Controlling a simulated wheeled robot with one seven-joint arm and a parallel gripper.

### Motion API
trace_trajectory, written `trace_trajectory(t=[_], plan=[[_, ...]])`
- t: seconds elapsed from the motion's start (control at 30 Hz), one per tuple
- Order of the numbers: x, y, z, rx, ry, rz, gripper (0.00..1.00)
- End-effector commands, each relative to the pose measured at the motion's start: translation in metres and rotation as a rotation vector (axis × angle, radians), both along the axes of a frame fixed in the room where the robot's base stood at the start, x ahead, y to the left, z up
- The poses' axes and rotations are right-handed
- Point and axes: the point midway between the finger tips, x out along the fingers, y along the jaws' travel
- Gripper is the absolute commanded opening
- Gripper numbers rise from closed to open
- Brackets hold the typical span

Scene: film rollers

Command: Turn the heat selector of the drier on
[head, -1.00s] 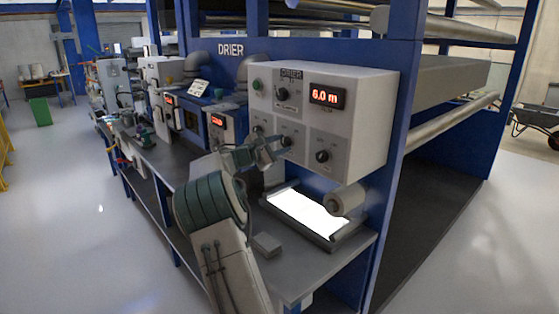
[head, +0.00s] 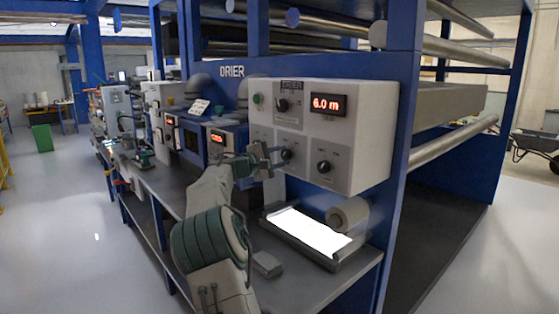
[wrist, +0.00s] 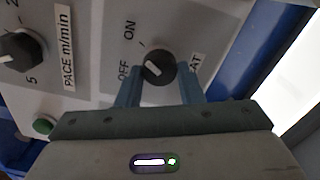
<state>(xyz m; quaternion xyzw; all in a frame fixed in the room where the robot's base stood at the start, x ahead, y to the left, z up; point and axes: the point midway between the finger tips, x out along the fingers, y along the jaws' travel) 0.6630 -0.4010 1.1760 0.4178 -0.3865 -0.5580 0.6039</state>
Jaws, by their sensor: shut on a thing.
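The heat selector (wrist: 160,66) is a dark round knob with a white pointer line, on the drier's grey panel (head: 350,150). In the wrist view it sits between OFF and ON labels and a partly hidden label ending "AT". The pointer lies towards the OFF side. My gripper (wrist: 159,78) has its two blue-grey fingers on either side of the knob, shut on it.
A pace knob (wrist: 20,47) and a green button (wrist: 42,126) are close by on the panel. A lit light table (head: 308,232) and a roller (head: 347,215) lie below.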

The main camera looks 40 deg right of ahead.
Motion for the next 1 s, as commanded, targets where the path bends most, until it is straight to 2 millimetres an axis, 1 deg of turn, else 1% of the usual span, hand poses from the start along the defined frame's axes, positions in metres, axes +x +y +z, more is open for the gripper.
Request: trace_trajectory(t=[0.27,0.3,0.37,0.63,0.73,0.87,1.0], plan=[[0.000,0.000,0.000,0.001,-0.003,0.000,0.11],[0.000,0.000,0.000,0.001,-0.003,0.000,0.39],[0.000,0.000,0.000,0.001,-0.003,0.000,0.55],[0.000,0.000,0.000,0.000,-0.001,0.000,0.55],[0.000,0.005,0.000,0.001,-0.001,0.002,0.55],[-0.001,0.022,-0.001,0.001,-0.002,0.003,0.55],[-0.003,0.053,-0.002,0.002,-0.001,0.005,0.55]])
